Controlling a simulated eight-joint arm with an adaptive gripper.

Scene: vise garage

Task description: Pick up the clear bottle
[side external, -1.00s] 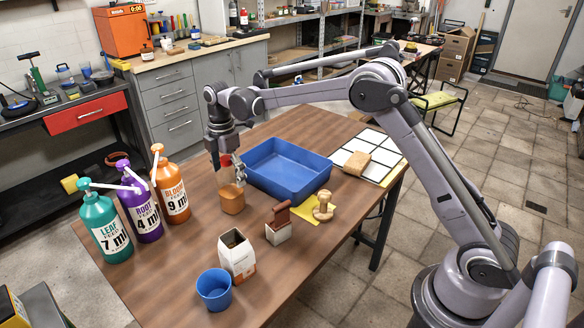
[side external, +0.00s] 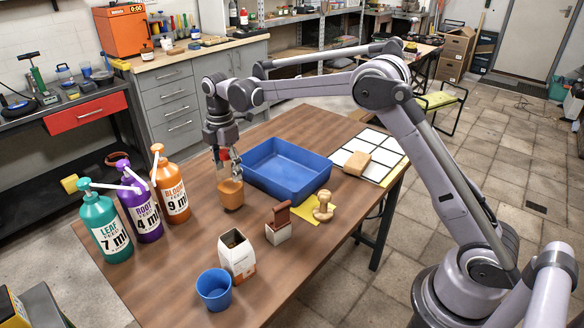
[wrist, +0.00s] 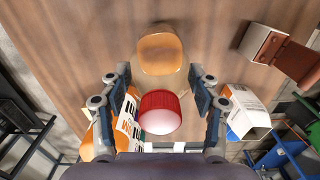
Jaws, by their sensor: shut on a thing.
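The clear bottle has a red cap (wrist: 160,112) and amber contents (side external: 230,195) in its lower part. In the wrist view the cap lies between my fingers, with the amber part (wrist: 160,52) beyond it. My gripper (side external: 228,172) points down from above and is shut on the clear bottle; in the wrist view its fingers (wrist: 160,78) stand on either side. The bottle looks near upright, a little above the table. Its clear wall is hard to make out.
A blue tray (side external: 246,178) is close on the right. Three pump bottles, including an orange one (side external: 171,190), stand left. A brown-and-white block (side external: 278,226), a carton (side external: 237,258) and a blue cup (side external: 214,290) stand nearer the front. A wooden stamp (side external: 323,206) is right.

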